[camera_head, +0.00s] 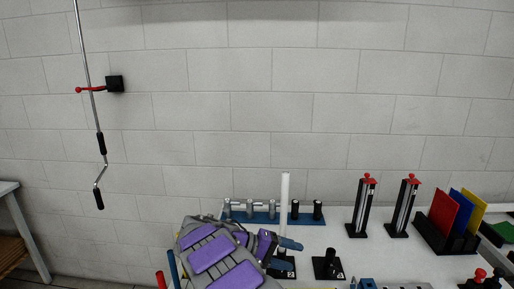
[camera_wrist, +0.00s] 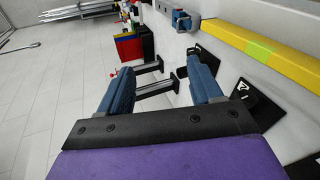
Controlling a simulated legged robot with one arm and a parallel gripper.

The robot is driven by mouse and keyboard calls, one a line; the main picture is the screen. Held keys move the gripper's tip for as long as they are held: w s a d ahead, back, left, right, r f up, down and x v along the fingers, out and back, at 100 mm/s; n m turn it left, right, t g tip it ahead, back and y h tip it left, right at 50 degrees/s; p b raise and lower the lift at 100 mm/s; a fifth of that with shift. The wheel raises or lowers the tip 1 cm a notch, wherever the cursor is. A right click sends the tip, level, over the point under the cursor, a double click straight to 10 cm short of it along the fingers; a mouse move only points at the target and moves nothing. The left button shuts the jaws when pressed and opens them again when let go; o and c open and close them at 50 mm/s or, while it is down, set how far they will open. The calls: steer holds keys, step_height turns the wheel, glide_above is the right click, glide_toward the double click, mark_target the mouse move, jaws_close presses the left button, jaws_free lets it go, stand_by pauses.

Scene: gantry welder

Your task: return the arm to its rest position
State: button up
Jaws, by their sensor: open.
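My arm, purple and grey, rises from the bottom middle of the head view. My gripper (camera_head: 292,250) is at its end, low over the table and pointing right. In the wrist view my gripper (camera_wrist: 159,64) shows two blue fingers spread apart, with nothing held between them. In the head view a white upright rod (camera_head: 285,200) stands right by the fingers; whether it touches them I cannot tell. My arm hides part of the table.
The white table (camera_head: 350,262) carries a blue rack (camera_head: 262,217), two red-topped stands (camera_head: 363,205) (camera_head: 403,205), and a black holder with coloured plates (camera_head: 443,212). A yellow bar (camera_wrist: 262,50) lies right of the fingers. A crank rod (camera_head: 92,110) hangs by the wall.

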steer(key=s+d+r+m+g+y, duration=0.1)
steer(key=s+d+r+y, duration=0.1)
steer(key=s+d, duration=0.35)
steer(key=s+d+r+g+y, duration=0.2)
steer(key=s+d, duration=0.1)
steer(key=s, duration=0.6)
steer(key=s+d+r+m+g+y, duration=0.1)
steer(key=s+d+y, duration=0.1)
steer(key=s+d, duration=0.35)
steer(key=s+a+f+y, duration=0.1)
steer(key=s+a+y, duration=0.1)
steer(key=s, duration=0.5)
steer(key=s+a+f+t+y, duration=0.1)
steer(key=s+a+y, duration=0.2)
steer(key=s, duration=0.5)
steer(key=s+a+f+y, duration=0.1)
steer(key=s+a+y, duration=0.1)
steer(key=s+a, duration=0.2)
steer(key=s, duration=0.3)
steer(key=shift+s+a+f+y, duration=0.15)
steer(key=shift+s+f+y, duration=0.1)
steer(key=shift+f+y, duration=0.1)
